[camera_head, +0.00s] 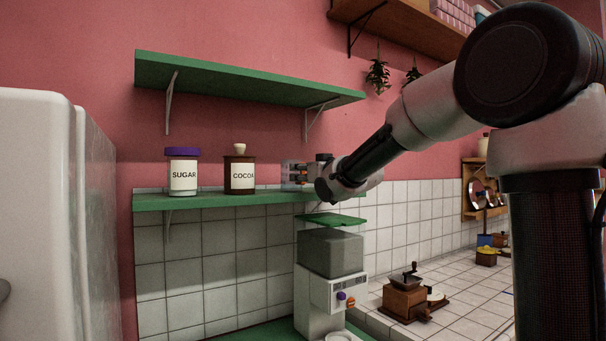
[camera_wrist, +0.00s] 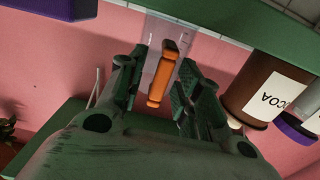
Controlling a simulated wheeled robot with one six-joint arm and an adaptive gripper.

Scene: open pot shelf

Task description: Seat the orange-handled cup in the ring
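The clear cup (camera_head: 288,173) stands at the right end of the lower green shelf. In the wrist view the clear cup (camera_wrist: 157,38) shows beyond my fingers, its orange handle (camera_wrist: 162,75) pointing toward me. My gripper (camera_head: 306,171) reaches the cup from the right; it also shows in the wrist view (camera_wrist: 158,92). One finger lies on each side of the handle, with narrow gaps seen between, so the gripper looks open around it. At the bottom edge of the head view, a pale round piece (camera_head: 340,337) at the machine's foot may be the ring; it is cut off.
A cocoa jar (camera_head: 239,174) and a sugar jar (camera_head: 183,176) stand left of the cup on the lower shelf (camera_head: 190,202). An upper green shelf (camera_head: 240,84) hangs above. A grey machine (camera_head: 331,253) stands below the right end. A purple object (camera_wrist: 67,8) is near the wrist camera's top edge.

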